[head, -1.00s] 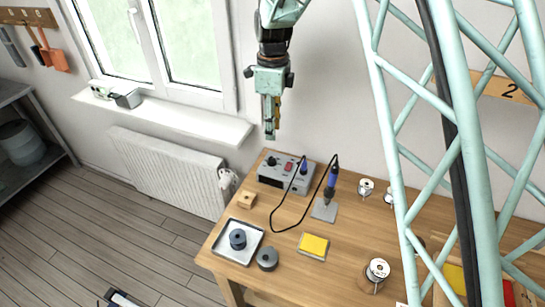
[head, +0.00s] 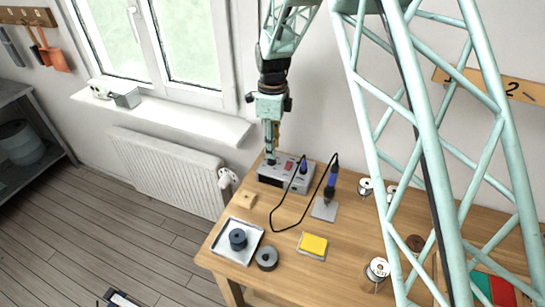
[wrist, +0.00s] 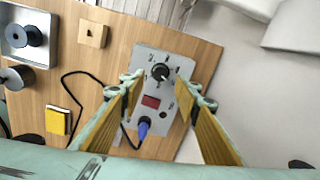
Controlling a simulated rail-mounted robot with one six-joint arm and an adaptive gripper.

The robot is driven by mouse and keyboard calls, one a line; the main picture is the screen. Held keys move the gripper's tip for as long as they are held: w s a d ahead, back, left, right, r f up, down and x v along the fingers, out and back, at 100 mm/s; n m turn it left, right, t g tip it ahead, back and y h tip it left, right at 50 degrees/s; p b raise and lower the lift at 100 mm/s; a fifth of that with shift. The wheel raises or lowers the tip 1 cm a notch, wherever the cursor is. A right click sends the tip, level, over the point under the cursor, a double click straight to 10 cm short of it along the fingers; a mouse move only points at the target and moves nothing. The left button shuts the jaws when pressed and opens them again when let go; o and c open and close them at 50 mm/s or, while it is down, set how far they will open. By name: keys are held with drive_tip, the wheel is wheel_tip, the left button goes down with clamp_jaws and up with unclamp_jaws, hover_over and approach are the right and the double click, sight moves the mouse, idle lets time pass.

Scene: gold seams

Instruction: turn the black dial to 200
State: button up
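The black dial (wrist: 160,72) sits on the top face of a grey soldering station (wrist: 152,100), with printed marks around it too small to read surely. In the head view the station (head: 296,181) stands at the back left of the wooden bench, its dial end partly behind my gripper. My gripper (head: 271,156) points straight down over the dial end. In the wrist view my gripper (wrist: 160,84) has its two yellow-lined fingers apart, one to each side of the station, with nothing between them. I cannot tell the exact height left above the dial.
A blue-handled iron (head: 331,180) in its stand is right of the station, joined by a black cable. A wooden block (head: 245,199), a tray (head: 221,241) with a dark spool, a dark roll (head: 267,258) and a yellow sponge (head: 313,244) lie in front. The wall is close behind.

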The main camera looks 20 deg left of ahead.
sight(272, 160)
drive_tip(key=shift+f, duration=2.45)
drive_tip(key=shift+c, duration=0.7)
drive_tip(key=c, duration=0.7)
